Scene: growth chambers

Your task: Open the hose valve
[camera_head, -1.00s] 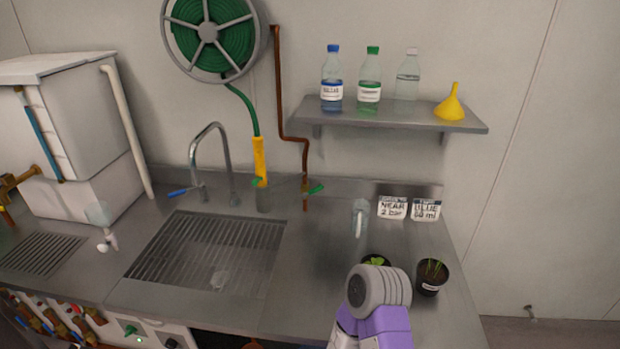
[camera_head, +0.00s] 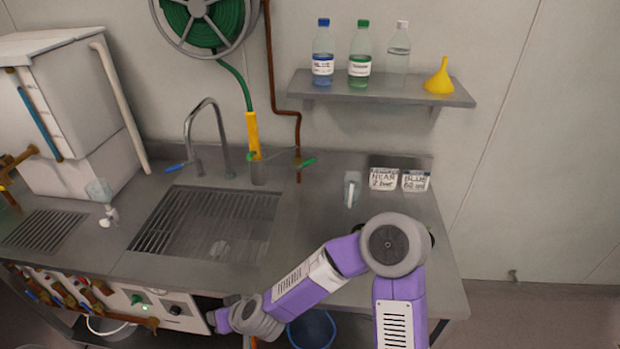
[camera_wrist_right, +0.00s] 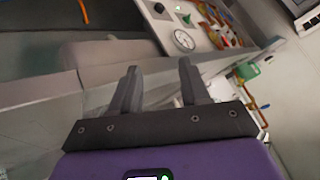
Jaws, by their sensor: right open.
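A green hose (camera_head: 236,75) runs down from a wall reel (camera_head: 203,20) to a yellow nozzle (camera_head: 254,135) at the sink's back edge. A green lever (camera_head: 305,162) sits low on the copper pipe (camera_head: 297,125) beside it; I cannot tell whether it is open or shut. My right arm reaches across the counter front to the lower left in the head view, well away from the lever. In the right wrist view my right gripper (camera_wrist_right: 160,82) is open and empty, facing the panel with a gauge (camera_wrist_right: 184,40). My left gripper is not in view.
The sink (camera_head: 208,222) and tap (camera_head: 212,130) lie in front of the hose. A shelf (camera_head: 385,97) with bottles and a yellow funnel (camera_head: 439,78) is on the right. Two cards (camera_head: 384,178) stand on the counter. A blue bucket (camera_head: 312,330) is below.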

